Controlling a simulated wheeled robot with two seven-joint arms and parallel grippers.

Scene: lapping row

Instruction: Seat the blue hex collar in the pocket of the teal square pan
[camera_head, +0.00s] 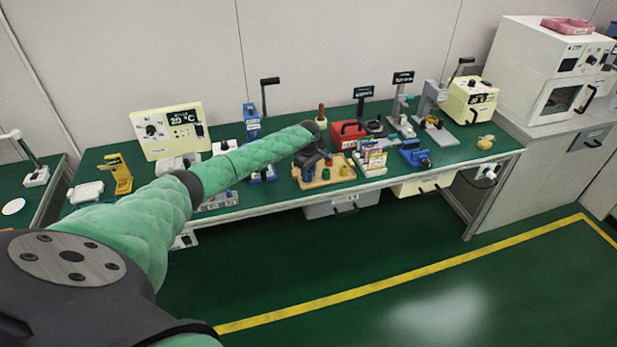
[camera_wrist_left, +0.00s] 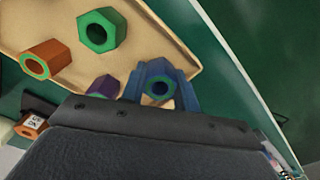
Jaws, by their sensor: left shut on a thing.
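My left gripper (camera_head: 309,168) is over the tan tray (camera_head: 318,183) on the green bench. In the left wrist view, the blue hex collar (camera_wrist_left: 158,86) is at the gripper's jaws, with its round hole facing the camera. The gripper is shut on it; the dark gripper body hides its near side. I cannot tell whether the collar still touches the tray, whose bare floor also shows in the wrist view (camera_wrist_left: 45,14). I cannot make out the teal square pan in either view. My right gripper is not in view.
The floor in front is clear.

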